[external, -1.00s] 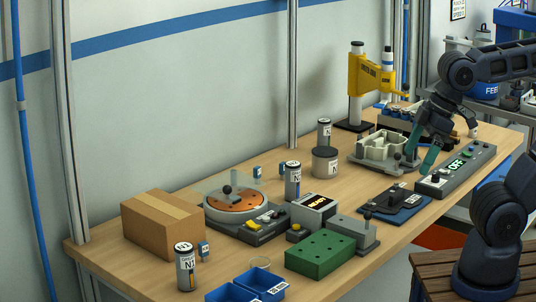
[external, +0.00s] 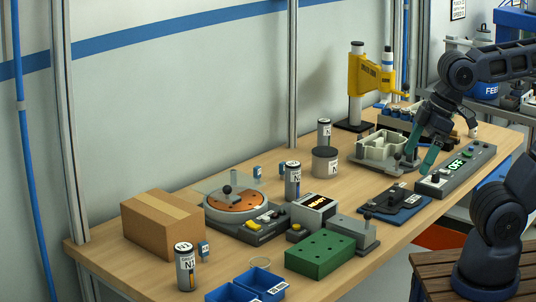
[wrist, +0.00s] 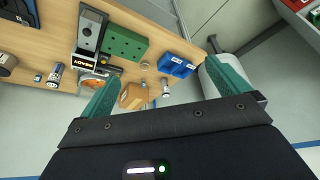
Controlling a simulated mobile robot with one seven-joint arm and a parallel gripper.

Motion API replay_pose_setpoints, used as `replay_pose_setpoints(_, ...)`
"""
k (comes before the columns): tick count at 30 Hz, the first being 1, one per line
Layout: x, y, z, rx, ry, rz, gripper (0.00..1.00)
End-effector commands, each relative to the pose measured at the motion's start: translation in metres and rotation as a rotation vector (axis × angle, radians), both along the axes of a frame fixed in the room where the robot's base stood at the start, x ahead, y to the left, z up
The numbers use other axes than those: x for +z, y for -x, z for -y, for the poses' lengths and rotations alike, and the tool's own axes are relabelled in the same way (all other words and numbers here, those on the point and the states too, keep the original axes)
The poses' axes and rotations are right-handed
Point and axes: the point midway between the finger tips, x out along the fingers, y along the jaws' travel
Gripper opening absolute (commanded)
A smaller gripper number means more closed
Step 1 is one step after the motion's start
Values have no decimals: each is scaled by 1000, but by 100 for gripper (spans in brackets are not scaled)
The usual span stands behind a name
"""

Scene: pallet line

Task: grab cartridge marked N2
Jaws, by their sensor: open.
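Three upright grey cartridges with white labels stand on the bench in the external view. The middle one (external: 293,181), beside the orange-disc fixture, has a label starting with N; its digit is too small to be sure of. The front one (external: 185,268) seems to read N1. The back one (external: 324,132) stands behind a short wide canister, its mark unclear. My gripper (external: 421,155) is open and empty above the right part of the bench, well away from all three. In the wrist view, two cartridges, one (wrist: 57,72) at left and one (wrist: 165,87) near the box, show beyond my open teal fingers.
The orange-disc fixture (external: 238,203), a cardboard box (external: 163,224), a green block (external: 320,256) and blue bins (external: 262,283) crowd the bench. A yellow press (external: 368,75) stands at the back. A control box reading OFF (external: 455,170) lies near my gripper.

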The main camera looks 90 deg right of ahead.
Motion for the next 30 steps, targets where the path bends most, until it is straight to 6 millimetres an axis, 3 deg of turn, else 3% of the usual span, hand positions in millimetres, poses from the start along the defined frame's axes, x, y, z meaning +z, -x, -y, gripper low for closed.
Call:
replay_pose_setpoints(7, 0, 0, 0, 0, 0, 0, 100)
replay_pose_setpoints(12, 0, 0, 0, 0, 0, 0, 69)
replay_pose_setpoints(23, 1, -7, 4, 20, 22, -2, 69)
replay_pose_setpoints(30, 6, -55, 39, 198, 186, -33, 69)
